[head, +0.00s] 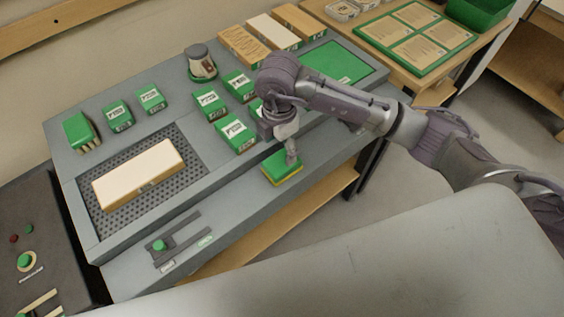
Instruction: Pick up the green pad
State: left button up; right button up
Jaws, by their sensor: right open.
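The green pad (281,167) lies near the front edge of the grey bench. It has a green top and a yellow lower layer. My right gripper (292,161) is open, with its fingertips at the pad's upper right part. It hides a little of the pad, and I cannot tell whether it touches it. My left gripper is not in view.
Several green boxes (235,133) stand behind the pad on the grey bench (245,190). A cream block (138,174) lies on a perforated panel at left. A green knob (159,245) sits at the front left. A wooden table (368,31) stands at the back right.

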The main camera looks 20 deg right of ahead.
aim_at(282, 161)
jog(key=shift+f, duration=0.95)
jog(key=shift+f+p, duration=0.45)
jog(key=shift+f, duration=0.1)
jog(key=f, duration=0.2)
jog(key=f+p, duration=0.1)
jog(key=shift+d+f, duration=0.25)
jog(key=shift+f, duration=0.4)
jog(key=shift+c, duration=0.3)
jog(key=c, duration=0.8)
